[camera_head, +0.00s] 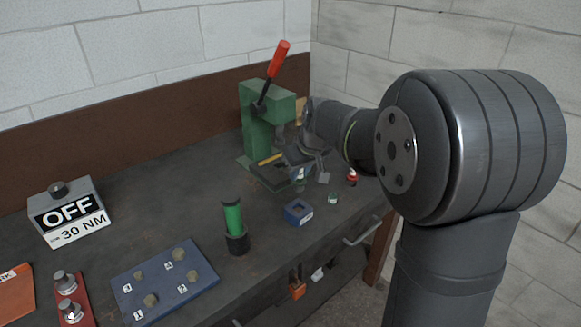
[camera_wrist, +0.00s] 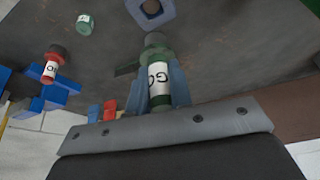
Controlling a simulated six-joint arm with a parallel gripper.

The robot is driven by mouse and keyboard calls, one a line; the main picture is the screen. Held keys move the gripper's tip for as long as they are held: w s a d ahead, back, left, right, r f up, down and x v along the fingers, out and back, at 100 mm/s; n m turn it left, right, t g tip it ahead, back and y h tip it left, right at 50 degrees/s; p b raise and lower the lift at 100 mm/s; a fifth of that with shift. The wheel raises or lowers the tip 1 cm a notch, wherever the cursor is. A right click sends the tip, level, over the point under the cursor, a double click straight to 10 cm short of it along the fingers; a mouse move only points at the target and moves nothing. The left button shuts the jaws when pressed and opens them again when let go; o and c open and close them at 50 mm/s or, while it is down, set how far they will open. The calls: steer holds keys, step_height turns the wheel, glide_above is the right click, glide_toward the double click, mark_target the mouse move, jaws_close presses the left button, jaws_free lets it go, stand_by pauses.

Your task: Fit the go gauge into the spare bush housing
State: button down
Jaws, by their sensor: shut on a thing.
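The go gauge (camera_wrist: 158,80) is a green cylinder with a white GO label. My gripper (camera_wrist: 162,92) is shut on it, with a finger on each side of the label. In the head view the gauge (camera_head: 300,181) hangs below my gripper (camera_head: 299,170), its lower end clear of the bench. The spare bush housing appears to be the blue block (camera_head: 298,212) with a round hole, just in front of the gauge. In the wrist view the block (camera_wrist: 136,10) is cut by the top edge, beyond the gauge's tip. A gap between them shows in the head view.
A red-capped gauge (camera_head: 352,179) and a small green labelled piece (camera_head: 333,198) stand to the right. A green press (camera_head: 258,120) with a red-handled lever is behind. A green cylinder in a black base (camera_head: 234,220) and a blue bolt plate (camera_head: 165,285) are left. Bench left of the press is clear.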

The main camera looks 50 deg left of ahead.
mark_target(300, 190)
steer(key=shift+f, duration=2.9)
steer(key=shift+f, duration=1)
steer(key=c, duration=1.2)
jaws_free()
steer(key=v, duration=1.7)
steer(key=shift+r, duration=0.2)
steer(key=x, duration=1.7)
steer(key=shift+f, duration=0.3)
steer(key=shift+r, duration=0.2)
